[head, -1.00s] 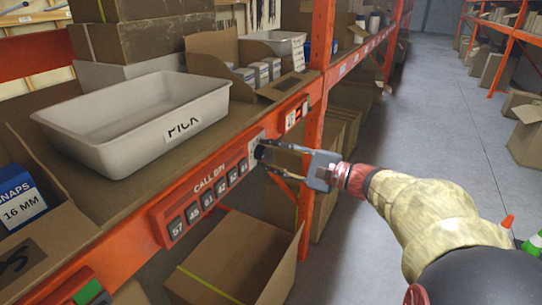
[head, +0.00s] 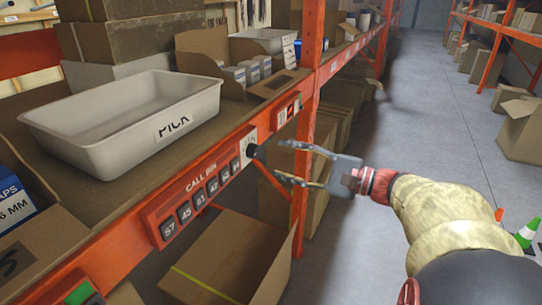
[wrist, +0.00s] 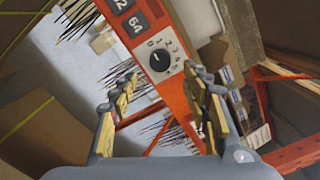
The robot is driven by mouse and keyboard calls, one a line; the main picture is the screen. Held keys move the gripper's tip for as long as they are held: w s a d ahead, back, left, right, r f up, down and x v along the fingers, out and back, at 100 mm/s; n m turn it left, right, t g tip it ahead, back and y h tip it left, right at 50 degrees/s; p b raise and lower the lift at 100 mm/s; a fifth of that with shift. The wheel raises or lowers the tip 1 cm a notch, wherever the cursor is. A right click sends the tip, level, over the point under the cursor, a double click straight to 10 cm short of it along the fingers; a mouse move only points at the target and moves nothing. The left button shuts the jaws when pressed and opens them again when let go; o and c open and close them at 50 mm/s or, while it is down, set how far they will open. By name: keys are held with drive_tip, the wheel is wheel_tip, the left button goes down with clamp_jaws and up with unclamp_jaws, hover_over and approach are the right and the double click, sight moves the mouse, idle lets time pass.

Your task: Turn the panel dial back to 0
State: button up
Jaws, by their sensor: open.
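The panel dial (head: 254,151) is a black round knob on a white plate on the orange shelf beam, right of the call-bin keys. In the wrist view the dial (wrist: 160,61) shows with printed numbers around its upper side. A short white mark on it seems to lean up-left, toward the 0 end; its exact setting is hard to read. My gripper (head: 279,161) is open and empty. Its fingers stand apart from the dial, a little to its right in the head view. In the wrist view my gripper (wrist: 160,95) has the dial ahead, between and beyond its fingertips.
The call-bin key panel (head: 188,190) is left of the dial, and a small red switch panel (head: 288,111) is to its right. An orange upright (head: 308,120) stands behind the fingers. A white pick tray (head: 60,130) sits on the shelf. An open carton (head: 225,255) stands below.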

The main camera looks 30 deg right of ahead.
drive_tip(key=shift+v, duration=2.6)
drive_tip(key=s+a+f+n+g, duration=0.1)
drive_tip(key=a+f+n+g, duration=0.1)
drive_tip(key=a+f+g, duration=0.35)
drive_tip(key=s+a+f+n+g, duration=0.2)
drive_tip(key=a+n, duration=0.1)
drive_tip(key=a, duration=0.6)
drive_tip(key=s+a+f+n+g+h, duration=0.2)
drive_tip(key=s+a+f+n+h, duration=0.1)
drive_tip(key=s+f+n+h, duration=0.4)
drive_tip(key=s+n+h, duration=0.3)
drive_tip(key=n, duration=0.1)
drive_tip(key=shift+s+n, duration=0.2)
drive_tip(key=shift+n, duration=0.2)
drive_tip(key=shift+a+f, duration=0.1)
